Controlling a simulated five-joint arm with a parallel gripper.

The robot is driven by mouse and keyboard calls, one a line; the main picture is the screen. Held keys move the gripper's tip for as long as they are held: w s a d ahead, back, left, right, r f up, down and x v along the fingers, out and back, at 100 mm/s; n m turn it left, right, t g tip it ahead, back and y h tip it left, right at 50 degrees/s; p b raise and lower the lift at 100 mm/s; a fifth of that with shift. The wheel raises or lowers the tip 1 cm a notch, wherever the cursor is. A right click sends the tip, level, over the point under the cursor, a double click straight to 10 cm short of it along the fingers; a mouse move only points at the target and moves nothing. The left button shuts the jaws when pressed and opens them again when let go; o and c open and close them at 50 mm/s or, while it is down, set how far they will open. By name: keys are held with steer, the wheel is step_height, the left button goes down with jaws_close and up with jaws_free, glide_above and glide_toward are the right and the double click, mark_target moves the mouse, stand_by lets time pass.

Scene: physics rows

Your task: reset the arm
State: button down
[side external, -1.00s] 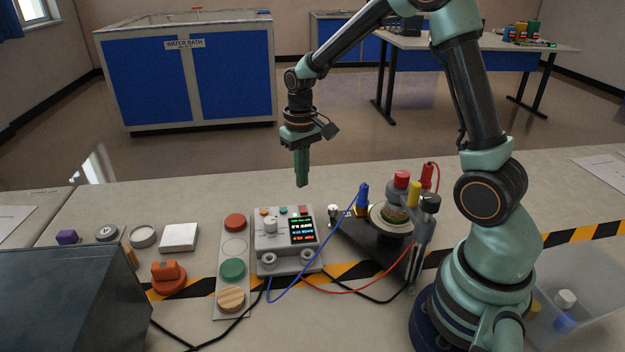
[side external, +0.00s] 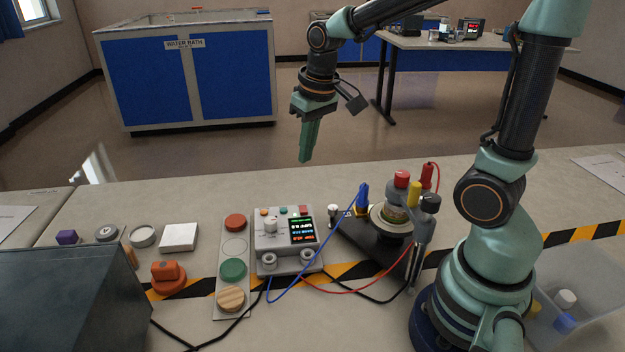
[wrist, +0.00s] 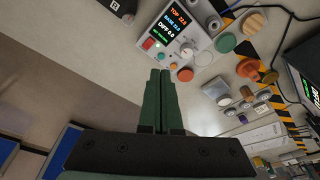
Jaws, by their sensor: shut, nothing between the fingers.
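My gripper (side external: 305,160) hangs in the air near the back edge of the bench in the side view, above and behind the grey control box. It points down with a slight tilt. Its green fingers are together with nothing between them. In the wrist view the closed fingers (wrist: 159,75) rise from the bottom middle, apart from every object. The control box (side external: 284,241) with its lit display stands on the bench and shows at the top of the wrist view (wrist: 175,35).
A strip with coloured discs (side external: 233,268), an orange knob (side external: 168,278) and a white block (side external: 179,237) lie left of the box. A dark stand with an instrument (side external: 392,218) and looping wires are at right. A clear bin (side external: 590,300) stands far right. Air around my gripper is clear.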

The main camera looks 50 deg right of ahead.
steer(key=s+a+r+n+t, duration=0.1)
steer(key=s+a+r+t, duration=0.2)
steer(key=s, duration=0.4)
steer(key=shift+s+a+r+n, duration=0.35)
steer(key=shift+a+r+n, duration=0.1)
steer(key=shift+r, duration=0.25)
